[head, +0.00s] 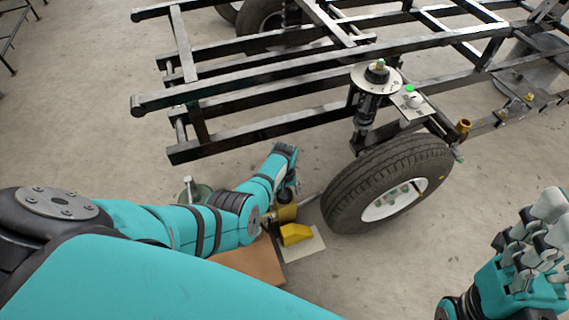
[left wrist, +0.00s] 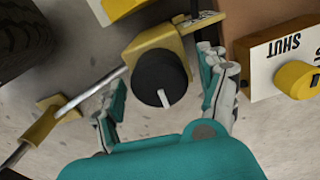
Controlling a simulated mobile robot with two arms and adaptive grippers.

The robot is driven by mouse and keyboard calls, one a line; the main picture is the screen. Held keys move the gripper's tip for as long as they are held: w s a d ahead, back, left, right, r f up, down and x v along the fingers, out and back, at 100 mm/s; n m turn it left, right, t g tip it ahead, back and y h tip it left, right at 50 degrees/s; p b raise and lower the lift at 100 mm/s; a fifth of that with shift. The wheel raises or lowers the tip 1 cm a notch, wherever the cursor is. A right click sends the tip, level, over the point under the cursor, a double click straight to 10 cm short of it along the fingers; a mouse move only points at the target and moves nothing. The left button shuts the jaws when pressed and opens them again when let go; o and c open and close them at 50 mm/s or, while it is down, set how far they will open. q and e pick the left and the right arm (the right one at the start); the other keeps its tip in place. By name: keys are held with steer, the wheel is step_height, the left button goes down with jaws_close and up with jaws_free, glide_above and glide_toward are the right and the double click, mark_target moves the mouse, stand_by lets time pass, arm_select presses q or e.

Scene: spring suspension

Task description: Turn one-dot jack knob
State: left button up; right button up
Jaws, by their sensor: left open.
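A black round knob (left wrist: 160,78) with a white pointer bar sits on a yellow jack block (left wrist: 150,40) in the left wrist view. My left gripper (left wrist: 165,100) is open, with one teal-and-grey finger on each side of the knob; I cannot tell whether either touches it. In the head view the yellow jack (head: 285,213) is beside the front tyre, partly hidden by my left arm. No dot marks are legible. My right gripper (head: 535,235) is at the right edge, away from the jack, and its opening is unclear.
A yellow knob (left wrist: 296,79) on a plate marked SHUT is to the right in the left wrist view. A metal rod (left wrist: 85,98) runs left from the jack. The tyre (head: 350,195) and black frame (head: 250,80) stand close by. Open floor (head: 400,275) lies in front.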

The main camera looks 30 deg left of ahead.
arm_select(q)
steer(key=m+b, duration=0.1)
steer(key=m, duration=0.3)
steer(key=shift+f, duration=0.15)
steer(key=m+b, duration=0.1)
steer(key=m, duration=0.1)
steer(key=shift+f+m+b, duration=0.1)
steer(key=shift+m+b, duration=0.25)
steer(key=shift+m, duration=0.05)
steer(key=m+b, duration=0.4)
steer(key=m, duration=0.1)
steer(key=shift+m+b, duration=0.3)
step_height(320, 180, up, 18)
steer(key=p, duration=1)
